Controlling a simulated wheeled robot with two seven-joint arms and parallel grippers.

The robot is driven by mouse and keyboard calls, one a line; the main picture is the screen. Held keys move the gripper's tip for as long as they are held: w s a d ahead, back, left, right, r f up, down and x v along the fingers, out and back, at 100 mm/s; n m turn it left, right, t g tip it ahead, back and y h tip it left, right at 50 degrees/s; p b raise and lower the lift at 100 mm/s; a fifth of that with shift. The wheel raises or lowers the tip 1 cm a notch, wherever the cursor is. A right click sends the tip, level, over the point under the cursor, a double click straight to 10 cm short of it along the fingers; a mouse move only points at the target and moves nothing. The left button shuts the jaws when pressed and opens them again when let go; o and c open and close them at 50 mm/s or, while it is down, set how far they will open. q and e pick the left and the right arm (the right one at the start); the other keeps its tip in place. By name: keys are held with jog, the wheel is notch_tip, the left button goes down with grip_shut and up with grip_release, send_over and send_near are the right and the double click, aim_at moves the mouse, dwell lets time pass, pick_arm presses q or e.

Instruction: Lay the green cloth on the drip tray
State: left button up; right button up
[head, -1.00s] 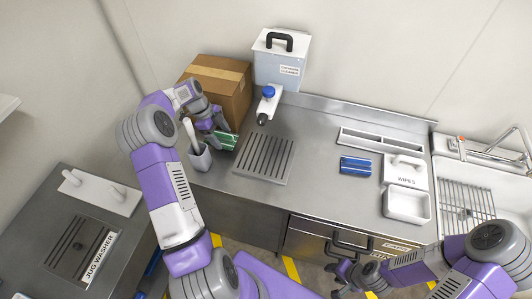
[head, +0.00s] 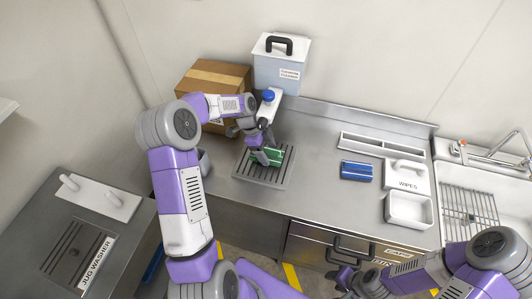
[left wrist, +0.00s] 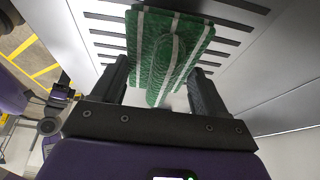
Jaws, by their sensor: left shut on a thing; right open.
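The green cloth (head: 272,155) with white stripes is in my left gripper (head: 262,155), over the slotted drip tray (head: 246,173). In the left wrist view the cloth (left wrist: 160,45) sits between the two fingers of the left gripper (left wrist: 160,85), with the tray slots (left wrist: 225,42) behind it. I cannot tell whether the cloth touches the tray. My right gripper (head: 345,282) is open and empty at the bottom of the head view, in front of the counter drawers.
A cardboard box (head: 212,80) and a cleaner container (head: 280,72) are at the back. A blue folded cloth (head: 356,170) and a wipes box (head: 407,175) lie right. Counter between is clear.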

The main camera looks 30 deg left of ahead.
pick_arm(q)
jog(key=shift+s+a+f, duration=0.1)
jog(key=shift+f, duration=0.65)
jog(key=shift+a, duration=0.1)
jog(key=shift+f, duration=0.1)
jog(key=o, duration=1.1)
